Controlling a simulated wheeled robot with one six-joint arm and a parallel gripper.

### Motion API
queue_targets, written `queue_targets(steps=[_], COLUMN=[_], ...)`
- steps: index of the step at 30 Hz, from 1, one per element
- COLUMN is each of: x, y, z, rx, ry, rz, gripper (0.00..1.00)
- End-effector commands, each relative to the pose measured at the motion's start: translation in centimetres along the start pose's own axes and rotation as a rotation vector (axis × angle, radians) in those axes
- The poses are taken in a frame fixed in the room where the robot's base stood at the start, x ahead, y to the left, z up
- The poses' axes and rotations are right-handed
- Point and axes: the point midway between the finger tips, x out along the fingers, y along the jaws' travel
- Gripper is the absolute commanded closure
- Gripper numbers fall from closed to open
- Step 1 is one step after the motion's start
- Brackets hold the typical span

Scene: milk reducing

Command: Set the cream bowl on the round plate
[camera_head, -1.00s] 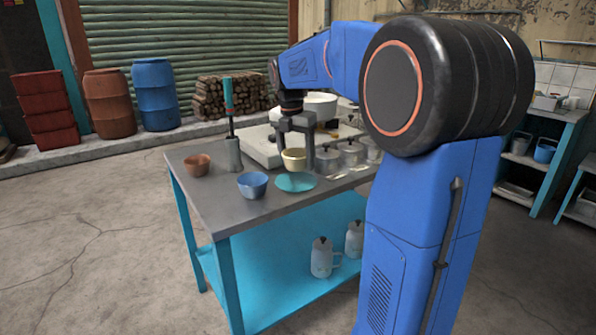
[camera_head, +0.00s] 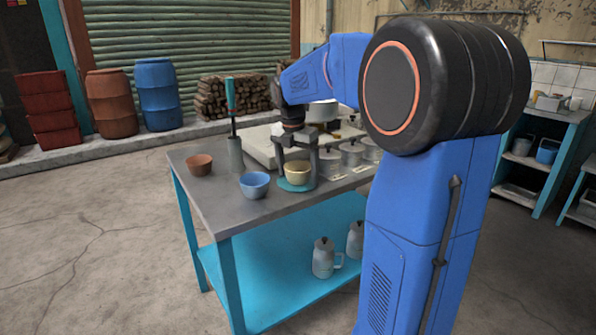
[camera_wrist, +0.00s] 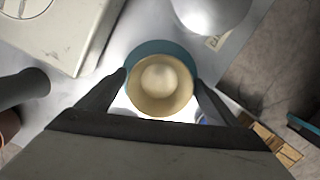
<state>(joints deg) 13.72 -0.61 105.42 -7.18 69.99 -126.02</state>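The cream bowl (camera_head: 299,174) is upright between the two fingers of my gripper (camera_head: 297,168). In the wrist view the fingers lie against opposite sides of the bowl (camera_wrist: 160,104), and its inside looks empty. The round teal plate (camera_head: 284,186) lies on the table directly under the bowl. In the wrist view the plate (camera_wrist: 158,47) shows as a teal rim past the bowl's far edge. The bowl's base is at or just above the plate; I cannot tell whether they touch.
A blue bowl (camera_head: 254,185) stands left of the plate, and a brown bowl (camera_head: 199,165) farther left. A grey holder with a teal-handled tool (camera_head: 235,150) stands behind. Lidded metal pots (camera_head: 351,154) stand close on the right. The table's front left (camera_head: 215,205) is clear.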

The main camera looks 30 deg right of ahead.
Motion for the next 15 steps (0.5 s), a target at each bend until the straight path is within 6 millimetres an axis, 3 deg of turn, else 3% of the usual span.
queue_targets(steps=[8,15], x=[-0.4,-3.7], y=[0.0,0.1], z=[0.1,0.1], rx=[0.0,0.0], ry=[-0.001,-0.002], rz=[0.001,0.003], gripper=[0.15,0.15])
